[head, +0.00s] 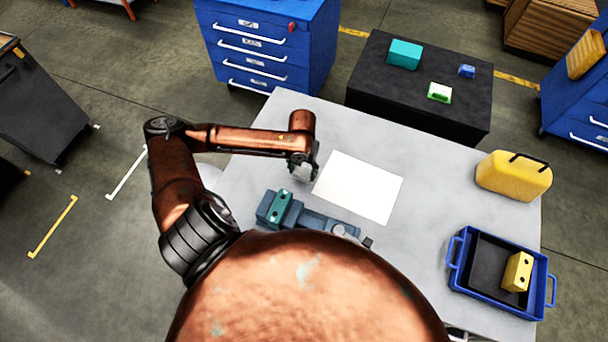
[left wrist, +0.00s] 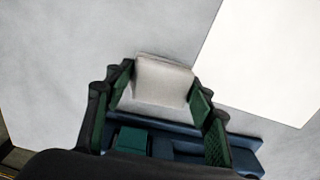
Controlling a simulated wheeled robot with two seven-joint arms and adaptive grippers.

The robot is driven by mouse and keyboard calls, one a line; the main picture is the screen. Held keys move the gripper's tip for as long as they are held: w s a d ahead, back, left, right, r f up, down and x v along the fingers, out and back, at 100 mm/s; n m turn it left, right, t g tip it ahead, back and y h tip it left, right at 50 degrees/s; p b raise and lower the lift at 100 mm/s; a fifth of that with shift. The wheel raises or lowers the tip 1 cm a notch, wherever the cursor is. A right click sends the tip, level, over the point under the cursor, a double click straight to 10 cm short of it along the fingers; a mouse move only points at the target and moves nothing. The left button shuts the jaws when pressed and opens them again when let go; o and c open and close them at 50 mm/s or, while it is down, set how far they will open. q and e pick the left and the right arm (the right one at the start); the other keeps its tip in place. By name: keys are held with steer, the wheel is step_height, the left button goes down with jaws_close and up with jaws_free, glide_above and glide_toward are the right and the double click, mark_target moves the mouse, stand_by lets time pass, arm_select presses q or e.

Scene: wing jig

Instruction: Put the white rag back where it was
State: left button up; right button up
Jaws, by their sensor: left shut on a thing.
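The white rag (left wrist: 160,82) is a folded pale block between the green-padded fingers of my left gripper (left wrist: 160,105) in the left wrist view. The gripper is shut on it. In the head view my left gripper (head: 305,172) points down over the grey table, just left of a flat white sheet (head: 358,187) and behind a blue-grey vise (head: 316,218). Only a small pale part of the rag shows there. I cannot tell whether the rag touches the table. My right gripper is not in view.
A teal block (head: 280,208) sits at the vise's left end. A yellow canister (head: 514,176) and a blue tray (head: 459,262) holding a yellow block (head: 517,271) stand on the table's right side. Behind is a black table (head: 420,85) with small boxes. The table's middle right is clear.

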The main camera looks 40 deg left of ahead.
mark_target(303, 174)
arm_select(q)
steer(key=shift+w+a+f, duration=0.1)
steer(key=shift+w+f, duration=0.25)
steer(key=shift+f, duration=0.1)
steer(key=shift+w+f, duration=0.1)
steer(key=shift+f, duration=1.5)
steer(key=shift+f, duration=0.1)
steer(key=o, duration=1.3)
step_height(303, 174, up, 12)
steer(key=shift+r+p, duration=0.1)
steer(key=shift+p, duration=0.35)
